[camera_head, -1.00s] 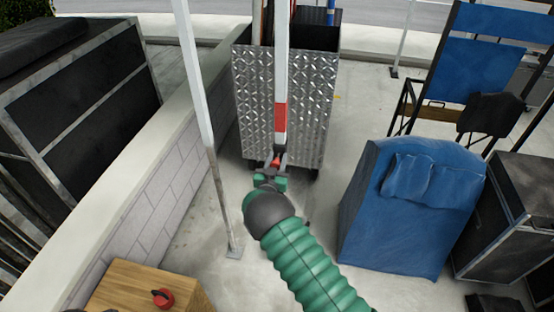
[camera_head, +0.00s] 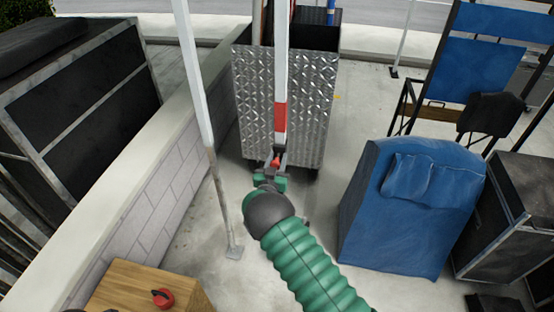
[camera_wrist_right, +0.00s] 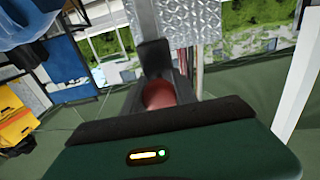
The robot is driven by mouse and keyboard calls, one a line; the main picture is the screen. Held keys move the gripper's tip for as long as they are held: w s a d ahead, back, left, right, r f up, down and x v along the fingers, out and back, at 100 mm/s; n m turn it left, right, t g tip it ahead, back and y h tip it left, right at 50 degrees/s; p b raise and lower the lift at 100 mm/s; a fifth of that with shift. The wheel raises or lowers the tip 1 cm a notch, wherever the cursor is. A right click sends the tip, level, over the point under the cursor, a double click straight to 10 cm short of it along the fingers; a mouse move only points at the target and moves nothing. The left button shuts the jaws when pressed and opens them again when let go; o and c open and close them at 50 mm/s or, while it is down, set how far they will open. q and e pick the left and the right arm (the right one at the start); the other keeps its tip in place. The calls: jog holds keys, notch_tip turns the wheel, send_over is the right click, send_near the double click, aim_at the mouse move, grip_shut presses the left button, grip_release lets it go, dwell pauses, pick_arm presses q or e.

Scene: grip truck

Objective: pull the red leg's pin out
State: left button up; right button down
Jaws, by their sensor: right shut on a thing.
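The red leg is a white pole with a red band (camera_head: 280,117), standing in front of the metal cart in the head view. A small red pin (camera_head: 276,161) shows at its lower part, between the fingers of my right gripper (camera_head: 273,169). My right gripper is shut on the pin. In the right wrist view the pin's rounded red end (camera_wrist_right: 163,95) sits between the dark fingers of the gripper (camera_wrist_right: 165,85). The fingers hide part of the pin, so I cannot tell how deep it sits.
A diamond-plate metal cart (camera_head: 250,95) stands behind the leg. Another white leg (camera_head: 196,80) stands to the left, by a low block wall (camera_head: 150,190). A wooden box (camera_head: 125,285) with a red object (camera_head: 163,298) is at the lower left. A blue covered case (camera_head: 400,220) stands right.

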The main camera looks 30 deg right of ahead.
aim_at(275, 165)
dwell(0.3)
jog(key=shift+v, duration=1.25)
jog(key=shift+a+f, duration=0.1)
jog(key=shift+f, duration=0.05)
jog(key=c, duration=1.3)
grip_release()
jog(key=shift+c, duration=0.2)
jog(key=o, duration=0.3)
jog(key=shift+s, duration=0.1)
jog(key=shift+a, duration=0.1)
jog(key=shift+a, duration=0.1)
